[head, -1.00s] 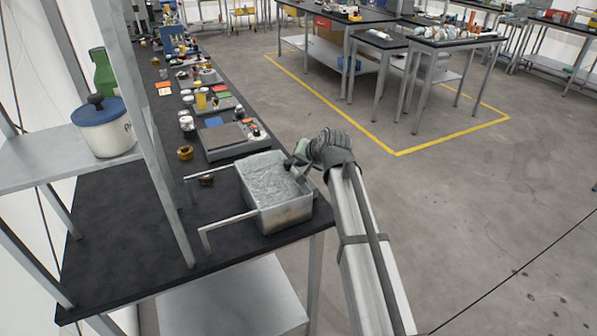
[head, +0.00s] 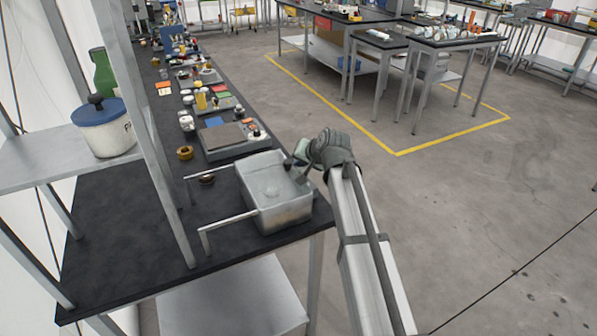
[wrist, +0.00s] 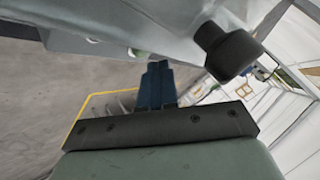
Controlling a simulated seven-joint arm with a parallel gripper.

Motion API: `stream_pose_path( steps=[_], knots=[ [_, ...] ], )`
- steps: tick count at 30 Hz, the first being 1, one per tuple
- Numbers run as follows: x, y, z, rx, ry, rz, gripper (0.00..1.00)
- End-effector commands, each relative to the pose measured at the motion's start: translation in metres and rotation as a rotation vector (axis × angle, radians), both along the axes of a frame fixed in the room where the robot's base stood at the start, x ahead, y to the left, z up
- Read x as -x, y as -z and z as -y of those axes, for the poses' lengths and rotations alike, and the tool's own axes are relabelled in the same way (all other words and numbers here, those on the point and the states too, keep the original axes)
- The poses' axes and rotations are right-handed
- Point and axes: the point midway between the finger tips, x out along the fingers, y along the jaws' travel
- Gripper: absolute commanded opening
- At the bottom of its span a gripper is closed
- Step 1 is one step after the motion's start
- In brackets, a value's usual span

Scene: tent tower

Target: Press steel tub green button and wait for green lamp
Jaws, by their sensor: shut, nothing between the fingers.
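The steel tub (head: 278,212) stands on the near end of the black bench, with a smooth grey surface inside. Its metal side (wrist: 110,22) fills the top of the wrist view, with a dark knob (wrist: 230,52) sticking out. A small green spot (wrist: 137,52) shows on that side by my fingertips; I cannot tell whether it is the button or a lamp, or whether it is lit. My gripper (wrist: 157,68) is shut and empty, its dark blue fingers pointing at the tub's side. In the head view my gripper (head: 299,170) is at the tub's right side; contact is hidden.
Two metal bars stick out left from the tub over the black bench (head: 120,240). A shelf post (head: 165,140) rises at left, beside a blue-lidded pot (head: 108,130). Small items crowd the bench behind the tub. Open floor (head: 480,220) lies to the right.

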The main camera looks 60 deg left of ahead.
Motion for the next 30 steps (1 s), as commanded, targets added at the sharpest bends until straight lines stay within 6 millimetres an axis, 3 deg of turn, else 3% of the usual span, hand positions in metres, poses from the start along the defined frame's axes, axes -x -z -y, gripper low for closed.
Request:
stream_pose_path(
  steps=[30],
  knots=[
    [0.000, 0.013, 0.001, 0.003, -0.002, 0.001, 0.00]
  ],
)
